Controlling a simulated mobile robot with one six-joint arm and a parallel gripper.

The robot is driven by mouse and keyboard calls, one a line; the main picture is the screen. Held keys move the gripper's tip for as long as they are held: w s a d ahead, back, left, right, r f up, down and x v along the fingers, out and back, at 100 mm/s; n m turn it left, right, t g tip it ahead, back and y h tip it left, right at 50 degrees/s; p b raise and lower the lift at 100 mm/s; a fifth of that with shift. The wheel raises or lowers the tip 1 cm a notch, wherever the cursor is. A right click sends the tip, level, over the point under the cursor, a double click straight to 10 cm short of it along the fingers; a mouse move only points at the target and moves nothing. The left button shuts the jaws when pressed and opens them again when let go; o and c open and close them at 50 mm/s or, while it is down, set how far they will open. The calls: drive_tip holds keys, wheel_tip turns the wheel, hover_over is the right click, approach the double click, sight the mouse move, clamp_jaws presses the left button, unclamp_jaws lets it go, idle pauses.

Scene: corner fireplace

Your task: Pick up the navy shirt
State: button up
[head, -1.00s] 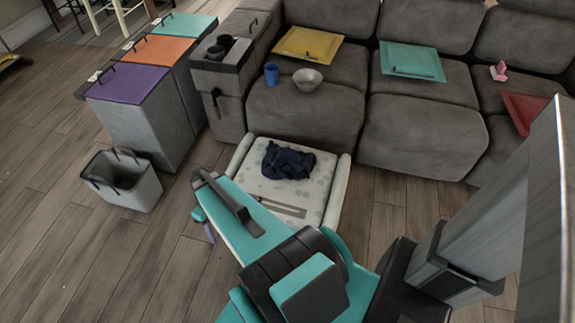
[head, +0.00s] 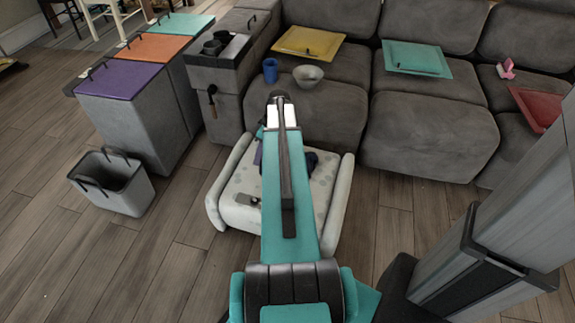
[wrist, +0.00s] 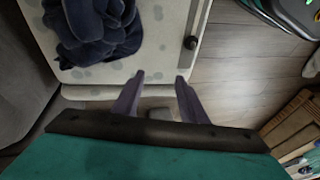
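The navy shirt (head: 312,160) lies crumpled on a pale spotted cushioned seat (head: 325,190) in front of the sofa. In the head view my arm hides most of it. In the wrist view the shirt (wrist: 98,30) is a dark bunched heap at the upper left on the seat's spotted surface. My gripper (wrist: 158,78) is open, its two purple fingers apart with nothing between them. In the wrist view the fingers are at the seat's edge, to the lower right of the shirt and apart from it. In the head view the gripper is mostly hidden behind my arm.
The grey sofa (head: 430,135) stands right behind the seat, with a blue cup (head: 270,70) and a bowl (head: 308,76) on it. Grey bins with coloured lids (head: 125,78) and an open basket (head: 112,183) stand left. Wooden floor (head: 150,265) is clear at front left.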

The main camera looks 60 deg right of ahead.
drive_tip(key=s+d+r+b, duration=0.1)
drive_tip(key=s+d+r, duration=0.1)
drive_tip(key=d, duration=0.3)
drive_tip(key=s+d+r+t+h+b, duration=0.1)
drive_tip(key=s+d+r+b, duration=0.1)
drive_tip(key=s+d, duration=0.2)
drive_tip(key=s+d+r+n+t+b, duration=0.1)
drive_tip(key=s+d+r, duration=0.1)
drive_tip(key=d, duration=0.3)
drive_tip(key=shift+s+d+r+h, duration=0.3)
drive_tip(key=shift+s+d+r, duration=0.1)
drive_tip(key=shift+s, duration=0.4)
drive_tip(key=shift+f, duration=0.1)
drive_tip(key=shift+b+x, duration=1.1)
drive_tip(key=shift+x, duration=3.15)
drive_tip(key=shift+b+x, duration=1)
drive_tip(key=shift+x, duration=1.65)
drive_tip(key=shift+s, duration=0.1)
clamp_jaws()
